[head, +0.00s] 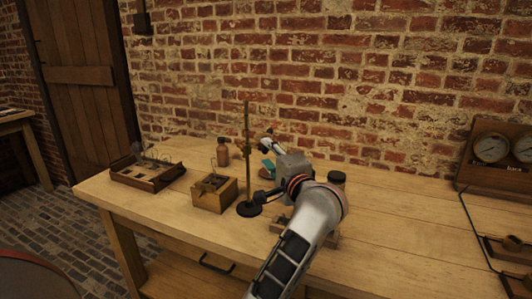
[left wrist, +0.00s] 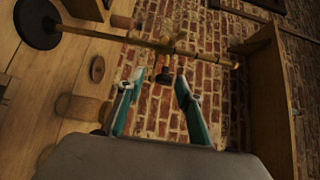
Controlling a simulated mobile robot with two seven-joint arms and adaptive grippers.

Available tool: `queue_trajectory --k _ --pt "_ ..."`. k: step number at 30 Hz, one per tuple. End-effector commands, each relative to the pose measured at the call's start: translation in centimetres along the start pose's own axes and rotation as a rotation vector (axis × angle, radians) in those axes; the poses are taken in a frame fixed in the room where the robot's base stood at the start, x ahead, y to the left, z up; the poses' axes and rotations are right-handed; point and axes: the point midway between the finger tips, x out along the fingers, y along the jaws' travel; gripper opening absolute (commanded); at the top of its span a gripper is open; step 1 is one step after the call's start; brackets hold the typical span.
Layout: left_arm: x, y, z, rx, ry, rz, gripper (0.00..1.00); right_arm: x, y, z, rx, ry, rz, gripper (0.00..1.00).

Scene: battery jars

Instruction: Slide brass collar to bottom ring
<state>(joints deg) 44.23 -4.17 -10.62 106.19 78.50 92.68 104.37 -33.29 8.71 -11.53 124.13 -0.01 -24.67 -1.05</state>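A thin brass rod (head: 247,130) stands upright on a round black base (head: 249,209) on the bench. In the left wrist view the rod (left wrist: 110,36) runs across the top, with the base (left wrist: 37,22) at upper left. Brass fittings (left wrist: 168,46) sit around mid-rod, with a dark knob (left wrist: 164,76) below them; I cannot tell collar from rings for sure. My left gripper (head: 267,154) is just right of the rod. Its teal fingers (left wrist: 157,84) are spread apart on either side of the knob, with nothing visibly gripped. My right gripper is not in view.
A wooden box (head: 214,194) stands left of the base, with a brown bottle (head: 223,152) behind it. A tray (head: 147,175) lies at the far left. A dark-lidded jar (head: 337,178) is right of my arm. A gauge panel (head: 497,152) stands far right.

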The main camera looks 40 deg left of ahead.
Motion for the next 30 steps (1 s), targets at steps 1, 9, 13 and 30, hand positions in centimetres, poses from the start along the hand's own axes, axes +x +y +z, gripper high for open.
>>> queue_trajectory --k 1,9,13,30 --pt "-1.1 0.1 -0.1 -0.001 0.003 0.003 0.35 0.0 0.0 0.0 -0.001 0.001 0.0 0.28" --pt "-6.5 0.2 -0.1 0.001 0.002 0.004 0.35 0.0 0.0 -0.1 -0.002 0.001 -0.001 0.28" --pt "-8.3 0.2 0.0 0.0 0.001 0.004 0.35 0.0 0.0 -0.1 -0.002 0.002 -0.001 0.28" --pt "-9.7 0.1 0.0 0.001 0.0 0.002 0.35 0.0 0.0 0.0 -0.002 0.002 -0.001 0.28"
